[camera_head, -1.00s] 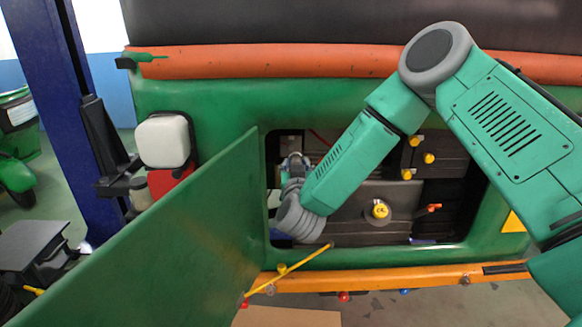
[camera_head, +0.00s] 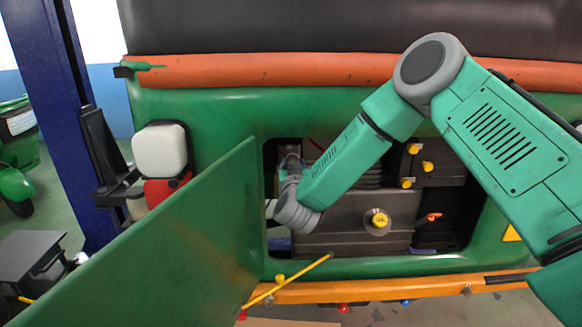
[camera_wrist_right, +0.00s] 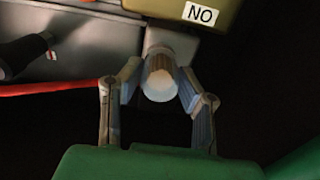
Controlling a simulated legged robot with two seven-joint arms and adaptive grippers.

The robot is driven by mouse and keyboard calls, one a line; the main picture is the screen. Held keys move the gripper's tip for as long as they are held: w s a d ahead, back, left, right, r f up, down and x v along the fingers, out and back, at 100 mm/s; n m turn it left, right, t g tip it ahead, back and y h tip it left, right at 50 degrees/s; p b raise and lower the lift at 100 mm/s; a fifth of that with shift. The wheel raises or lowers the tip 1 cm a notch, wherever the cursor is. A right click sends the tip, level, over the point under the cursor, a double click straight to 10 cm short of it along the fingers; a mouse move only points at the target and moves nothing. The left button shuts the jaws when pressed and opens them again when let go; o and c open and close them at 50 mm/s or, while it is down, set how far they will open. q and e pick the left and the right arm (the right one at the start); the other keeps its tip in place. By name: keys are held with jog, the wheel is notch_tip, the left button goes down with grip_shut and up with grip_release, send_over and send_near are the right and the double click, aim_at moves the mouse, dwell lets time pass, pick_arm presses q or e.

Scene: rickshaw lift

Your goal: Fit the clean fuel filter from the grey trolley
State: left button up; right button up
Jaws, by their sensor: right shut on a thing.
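The fuel filter (camera_wrist_right: 158,86) is a small cylinder with a pale round end and a grey-brown ribbed side. My right gripper (camera_wrist_right: 160,76) is shut on it, one finger on each side, in the right wrist view. The filter's far end meets or overlaps a grey part under an olive block marked NO (camera_wrist_right: 200,14); I cannot tell whether they touch. In the head view my right arm reaches into the open engine bay (camera_head: 345,235), and the gripper (camera_head: 290,160) is at its left side, dark and partly hidden. My left gripper is not in view.
The green hatch door (camera_head: 165,240) stands open at the left of the bay. A yellow rod (camera_head: 290,280) crosses the lower edge. A red hose (camera_wrist_right: 50,89) runs left of the gripper. A dark flat-topped stand (camera_head: 35,250) is at far left.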

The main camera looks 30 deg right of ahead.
jog(key=shift+a+r, duration=0.15)
jog(key=shift+a, duration=0.3)
jog(key=shift+s+a+r, duration=0.15)
jog(key=shift+a, duration=0.15)
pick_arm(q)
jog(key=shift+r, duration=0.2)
pick_arm(e)
jog(key=shift+a, duration=0.1)
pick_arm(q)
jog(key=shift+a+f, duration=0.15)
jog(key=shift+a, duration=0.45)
pick_arm(e)
jog(key=shift+a+r, duration=0.15)
jog(key=shift+a, duration=0.35)
jog(key=shift+d, duration=0.1)
jog(key=shift+d+f, duration=0.25)
jog(key=shift+d, duration=0.55)
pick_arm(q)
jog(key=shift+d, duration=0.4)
